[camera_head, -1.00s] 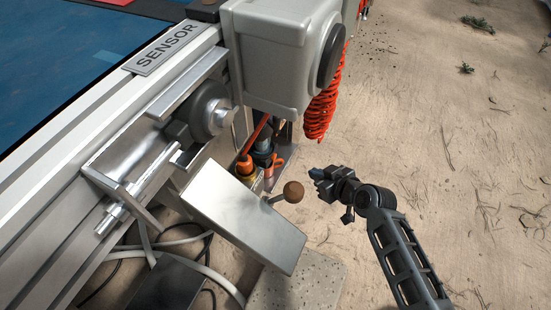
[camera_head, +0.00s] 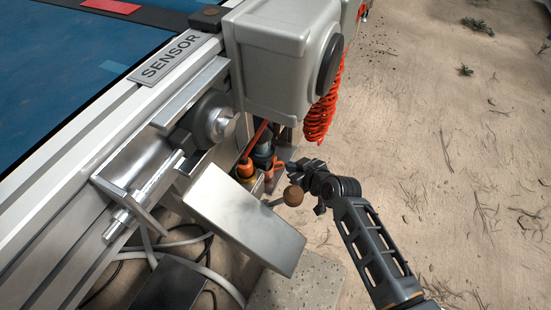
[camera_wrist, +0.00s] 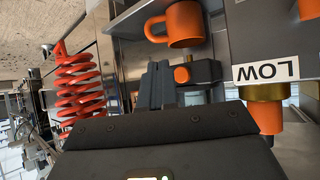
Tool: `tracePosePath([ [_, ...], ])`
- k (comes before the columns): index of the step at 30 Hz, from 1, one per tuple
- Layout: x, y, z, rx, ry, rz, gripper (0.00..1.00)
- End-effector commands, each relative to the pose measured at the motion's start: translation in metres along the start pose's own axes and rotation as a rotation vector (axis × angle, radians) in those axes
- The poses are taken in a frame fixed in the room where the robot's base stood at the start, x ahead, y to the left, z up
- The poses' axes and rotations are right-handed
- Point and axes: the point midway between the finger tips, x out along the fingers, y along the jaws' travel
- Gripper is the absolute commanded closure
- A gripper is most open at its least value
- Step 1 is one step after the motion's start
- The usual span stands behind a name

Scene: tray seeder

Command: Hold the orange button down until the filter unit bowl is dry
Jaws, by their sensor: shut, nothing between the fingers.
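An orange button (camera_wrist: 182,75) sticks out of a dark block (camera_wrist: 206,72) in the wrist view. A pale part (camera_wrist: 193,97) adjoins this block, but I cannot tell whether it is the filter unit bowl or whether any water shows. My gripper (camera_head: 292,166) is shut and empty beside the lower machine parts in the head view. Its narrow fingers (camera_wrist: 156,84) show in the wrist view just left of the button. They look close to it, but I cannot tell whether they touch it. The button cannot be made out in the head view.
A round brown knob (camera_head: 293,196) on a lever stands close to my gripper. A slanted metal cover (camera_head: 243,218) lies left of it. Red coiled hose (camera_head: 320,115) hangs above. Sandy ground at right is open.

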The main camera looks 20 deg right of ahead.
Motion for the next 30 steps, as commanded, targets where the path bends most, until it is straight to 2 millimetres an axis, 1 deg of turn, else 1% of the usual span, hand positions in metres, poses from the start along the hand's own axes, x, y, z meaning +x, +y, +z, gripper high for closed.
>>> tracePosePath([
  [3, 0.0066, -0.0042, -0.0044, 0.000, 0.000, 0.000, 1.00],
  [7, 0.0098, -0.0065, -0.0068, 0.000, 0.000, 0.001, 1.00],
  [30, 0.0104, -0.0071, -0.0072, 0.000, 0.000, 0.001, 1.00],
])
